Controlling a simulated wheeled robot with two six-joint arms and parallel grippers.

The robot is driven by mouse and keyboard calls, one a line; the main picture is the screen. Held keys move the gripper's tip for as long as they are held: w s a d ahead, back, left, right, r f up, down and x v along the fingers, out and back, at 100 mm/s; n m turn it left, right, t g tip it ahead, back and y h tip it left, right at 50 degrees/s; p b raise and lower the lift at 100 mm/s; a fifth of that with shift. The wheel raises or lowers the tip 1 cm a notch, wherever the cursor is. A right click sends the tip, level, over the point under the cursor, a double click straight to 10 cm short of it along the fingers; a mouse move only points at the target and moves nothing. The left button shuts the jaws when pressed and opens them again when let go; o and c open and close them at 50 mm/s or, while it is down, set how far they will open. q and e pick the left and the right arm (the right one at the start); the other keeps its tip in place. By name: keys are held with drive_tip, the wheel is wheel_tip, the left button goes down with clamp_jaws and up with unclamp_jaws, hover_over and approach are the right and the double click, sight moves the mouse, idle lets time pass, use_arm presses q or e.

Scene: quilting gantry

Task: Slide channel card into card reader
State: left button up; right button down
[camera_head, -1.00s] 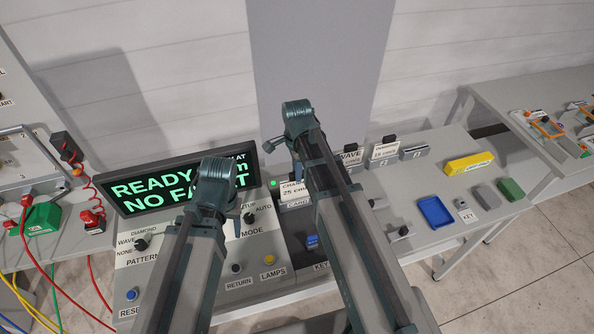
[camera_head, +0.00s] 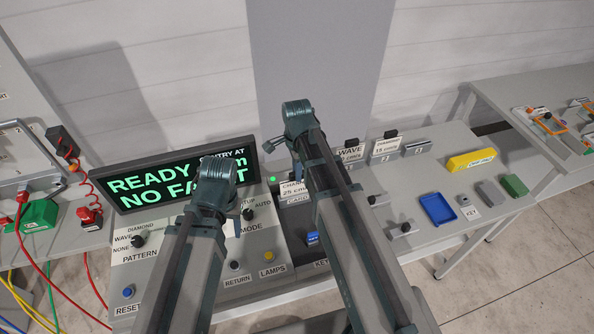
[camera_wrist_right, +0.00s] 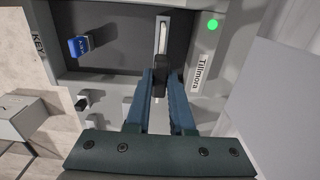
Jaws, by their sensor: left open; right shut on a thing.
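The channel card (camera_head: 291,189) is a white upright card marked "CHA… 25 cm", partly hidden by my right arm. It stands at the card reader (camera_head: 297,201), a slot labelled "CARD" on the console. In the right wrist view my right gripper (camera_wrist_right: 158,76) is shut on the card's black grip (camera_wrist_right: 161,66), in line with the pale slot strip (camera_wrist_right: 163,35). I cannot tell how deep the card sits.
A green lamp (camera_head: 272,181) glows by the reader. Other cards (camera_head: 384,149) stand in a rack to the right. A blue key (camera_head: 312,238), a blue tray (camera_head: 437,209) and a yellow block (camera_head: 470,161) lie on the surfaces.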

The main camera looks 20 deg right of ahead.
drive_tip(key=c, duration=0.7)
unclamp_jaws()
use_arm(q)
wheel_tip(320, 180, up, 14)
drive_tip(key=p, duration=1.4)
use_arm(e)
wheel_tip(320, 180, up, 14)
use_arm(q)
drive_tip(key=shift+f, duration=0.1)
use_arm(e)
drive_tip(key=shift+f, duration=0.1)
